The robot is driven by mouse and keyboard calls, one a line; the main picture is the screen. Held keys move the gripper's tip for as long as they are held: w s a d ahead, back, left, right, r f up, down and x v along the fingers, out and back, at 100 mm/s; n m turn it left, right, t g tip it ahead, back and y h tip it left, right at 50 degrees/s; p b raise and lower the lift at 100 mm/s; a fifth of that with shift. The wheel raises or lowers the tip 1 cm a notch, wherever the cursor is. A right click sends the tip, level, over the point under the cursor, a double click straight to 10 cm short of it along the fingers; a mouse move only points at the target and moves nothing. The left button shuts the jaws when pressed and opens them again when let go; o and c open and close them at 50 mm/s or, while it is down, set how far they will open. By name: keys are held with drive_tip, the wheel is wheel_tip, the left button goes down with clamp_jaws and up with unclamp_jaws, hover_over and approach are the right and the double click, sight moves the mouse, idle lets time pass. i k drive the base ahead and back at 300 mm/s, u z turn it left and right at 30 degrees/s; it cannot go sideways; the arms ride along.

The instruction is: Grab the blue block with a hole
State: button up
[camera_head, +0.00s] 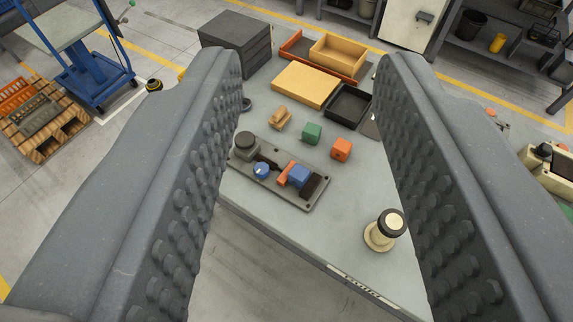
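A small blue block (299,174) sits on a dark grey fixture plate (247,181) on the grey table. An orange-red piece (284,174) is close on its left and a dark piece (314,186) close on its right. The block is too small to make out a hole. A round blue part (261,170) with a pale top sits further left on the same plate. My gripper (313,75) is wide open and empty. Its two studded fingers frame the table from left and right, with the blue block visible between them and apart from both.
A green block (312,133), an orange block (342,149) and a tan piece (280,118) stand behind the plate. A cream post with a black top (384,229) stands front right. Trays, a yellow box (305,84) and a dark stack (236,45) fill the back.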

sight(298, 177)
drive_tip(key=z, duration=1.6)
drive_tip(key=k, duration=0.95)
drive_tip(key=u, duration=1.2)
drive_tip(key=i, duration=1)
drive_tip(key=z, duration=0.05)
